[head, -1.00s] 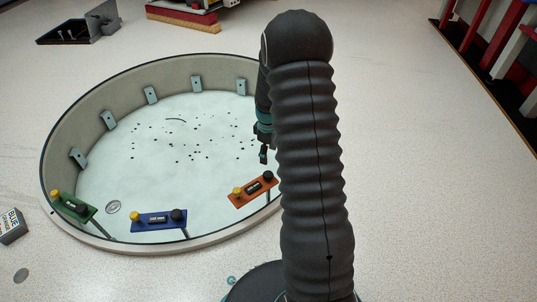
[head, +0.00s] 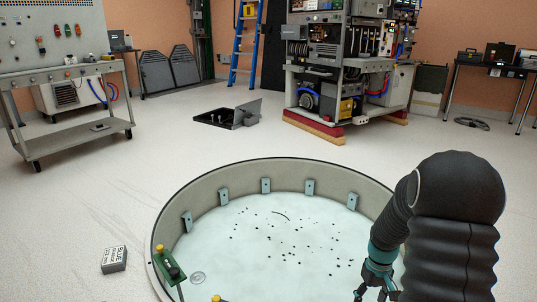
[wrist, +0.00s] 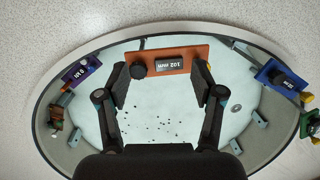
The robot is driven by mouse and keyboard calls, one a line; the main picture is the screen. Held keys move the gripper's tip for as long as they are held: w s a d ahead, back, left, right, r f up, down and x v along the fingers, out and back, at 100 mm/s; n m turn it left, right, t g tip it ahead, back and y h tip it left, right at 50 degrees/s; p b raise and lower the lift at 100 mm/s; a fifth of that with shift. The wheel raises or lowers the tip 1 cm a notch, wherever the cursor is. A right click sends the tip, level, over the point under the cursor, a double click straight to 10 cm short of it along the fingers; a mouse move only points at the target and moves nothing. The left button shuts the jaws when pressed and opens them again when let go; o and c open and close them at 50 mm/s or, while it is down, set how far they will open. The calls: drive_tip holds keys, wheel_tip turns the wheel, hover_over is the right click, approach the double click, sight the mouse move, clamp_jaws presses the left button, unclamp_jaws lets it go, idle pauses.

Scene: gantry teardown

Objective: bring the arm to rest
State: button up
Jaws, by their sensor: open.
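My arm (head: 455,215) stands at the right of the head view, bent over at a thick dark elbow. My gripper (head: 376,292) hangs low at the right side of the round pit, partly cut off by the lower edge. In the wrist view my gripper (wrist: 170,90) has its two fingers wide apart with nothing held between them. An orange plate (wrist: 185,58) with a black knob and a "102 mm" label lies beyond the fingertips, on the pit's rim side. I cannot tell its distance from the fingers.
The round pit (head: 170,222) has a raised wall and dark specks on its floor. A green plate (head: 168,265), a blue plate (wrist: 283,82) and a purple plate (wrist: 82,72) sit around it. A labelled box (head: 114,260) lies left. A cart (head: 75,142) and machine rack (head: 340,75) stand behind.

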drive_tip(key=s+a+r+t+p, duration=0.2)
drive_tip(key=s+a+r, duration=0.2)
drive_tip(key=r, duration=0.7)
drive_tip(key=s+a+r+m+t+p, duration=0.1)
drive_tip(key=s+a+r+t+p, duration=0.1)
drive_tip(key=s+a+r, duration=0.3)
drive_tip(key=s+a+r+t+p, duration=0.3)
drive_tip(key=s+r, duration=0.8)
drive_tip(key=r, duration=0.8)
drive_tip(key=shift+s+a+m+p, duration=0.2)
drive_tip(key=shift+a+m+p, duration=0.2)
drive_tip(key=shift+a+p, duration=0.2)
drive_tip(key=shift+r, duration=0.1)
drive_tip(key=shift+c, duration=0.2)
idle(0.9)
